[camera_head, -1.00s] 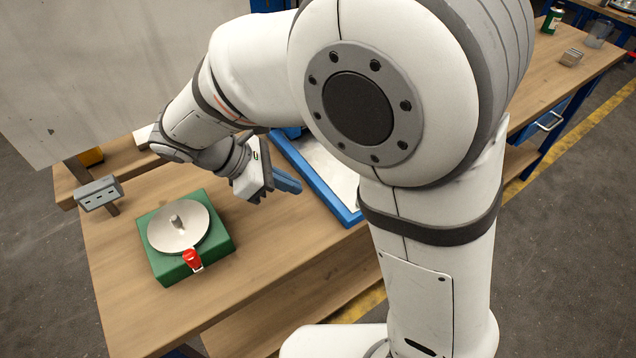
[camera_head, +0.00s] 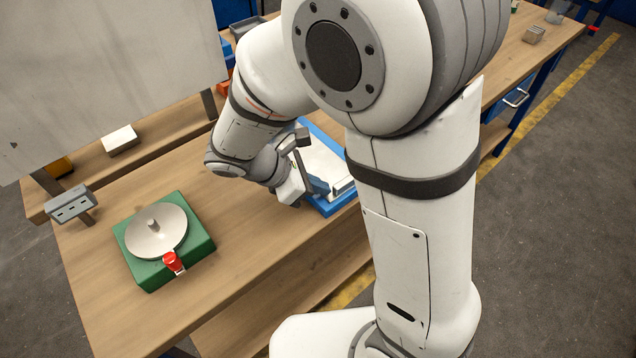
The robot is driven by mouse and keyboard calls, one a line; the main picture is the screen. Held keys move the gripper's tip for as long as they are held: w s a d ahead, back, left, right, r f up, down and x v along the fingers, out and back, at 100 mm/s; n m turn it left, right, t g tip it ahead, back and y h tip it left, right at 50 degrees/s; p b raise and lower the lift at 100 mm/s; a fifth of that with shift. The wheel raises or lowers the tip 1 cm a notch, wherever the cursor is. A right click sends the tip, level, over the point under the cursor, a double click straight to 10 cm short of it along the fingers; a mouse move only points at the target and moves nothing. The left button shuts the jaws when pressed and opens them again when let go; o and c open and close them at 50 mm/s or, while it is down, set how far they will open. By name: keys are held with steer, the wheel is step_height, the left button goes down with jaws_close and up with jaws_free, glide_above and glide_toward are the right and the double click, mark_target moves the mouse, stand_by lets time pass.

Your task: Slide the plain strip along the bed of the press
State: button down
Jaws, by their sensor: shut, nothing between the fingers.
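My gripper (camera_head: 318,188) is shut and empty, at the near left edge of a blue-framed tray (camera_head: 332,209) with a pale inner surface. A small grey-blue piece (camera_head: 344,186) shows just right of the fingertips; I cannot tell what it is or whether they touch it. I cannot make out a plain strip or surely tell which thing is the press. My arm hides part of the blue-framed tray.
A green block (camera_head: 200,240) with a round metal disc (camera_head: 157,243) and a red tab (camera_head: 173,263) stands on the wooden bench (camera_head: 240,268). A grey socket box (camera_head: 72,204) is at the left edge. A large pale panel (camera_head: 110,75) rises behind. The bench front is clear.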

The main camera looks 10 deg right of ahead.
steer(key=shift+w+d, duration=0.2)
steer(key=shift+d, duration=0.65)
steer(key=shift+a, duration=0.1)
